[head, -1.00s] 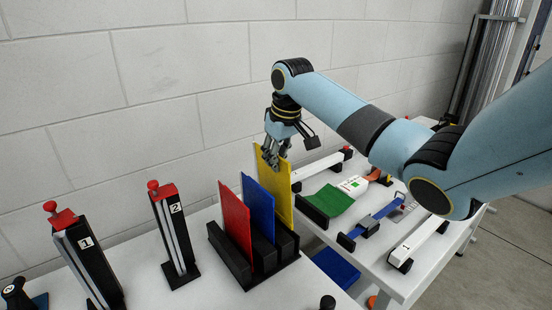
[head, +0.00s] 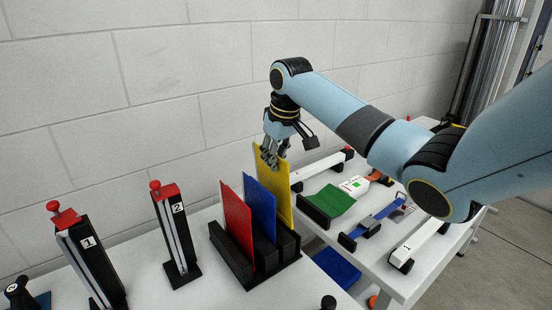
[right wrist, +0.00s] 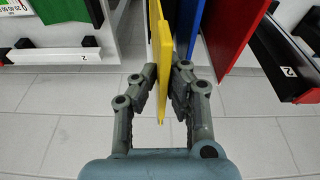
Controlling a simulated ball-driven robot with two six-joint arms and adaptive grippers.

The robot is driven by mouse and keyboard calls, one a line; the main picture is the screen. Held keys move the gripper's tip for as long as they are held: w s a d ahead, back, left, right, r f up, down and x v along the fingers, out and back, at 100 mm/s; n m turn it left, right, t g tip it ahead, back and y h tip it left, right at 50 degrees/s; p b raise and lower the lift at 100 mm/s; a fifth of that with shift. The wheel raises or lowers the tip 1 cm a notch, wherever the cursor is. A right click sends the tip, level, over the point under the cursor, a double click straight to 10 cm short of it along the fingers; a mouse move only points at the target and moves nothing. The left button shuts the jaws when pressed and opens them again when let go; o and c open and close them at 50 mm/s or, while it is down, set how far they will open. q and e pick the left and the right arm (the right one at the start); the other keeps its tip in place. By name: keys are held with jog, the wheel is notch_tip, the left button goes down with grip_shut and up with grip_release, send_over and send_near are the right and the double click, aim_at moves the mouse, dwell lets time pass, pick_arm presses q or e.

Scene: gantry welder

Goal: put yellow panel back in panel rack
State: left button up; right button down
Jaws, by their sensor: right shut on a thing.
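The yellow panel (head: 284,190) stands upright at the right end of the black panel rack (head: 230,258), behind the blue panel (head: 260,208) and the red panel (head: 236,225). Its lower edge is hidden by the blue panel and the rack, so I cannot tell how deep it sits in the slot. My right gripper (head: 273,160) is shut on the top of the yellow panel. The right wrist view shows the yellow panel (right wrist: 158,50) between the two fingers (right wrist: 165,92). My left gripper is not in view.
Two black stands with red tops, numbered 1 (head: 88,255) and 2 (head: 175,230), stand left of the rack. On the table at the right are a green piece (head: 333,201), a blue clamp-like bar (head: 375,222) and white bars (head: 418,245). A white brick wall is close behind.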

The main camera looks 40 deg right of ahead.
jog(key=shift+f+b, duration=0.3)
jog(key=shift+f, duration=0.35)
jog(key=shift+r, duration=0.1)
jog(key=shift+r+p, duration=0.3)
jog(key=shift+r, duration=0.2)
jog(key=shift+w+a, duration=0.1)
jog(key=shift+a, duration=0.3)
dwell(0.4)
jog(key=shift+f, duration=0.15)
jog(key=shift+f, duration=0.5)
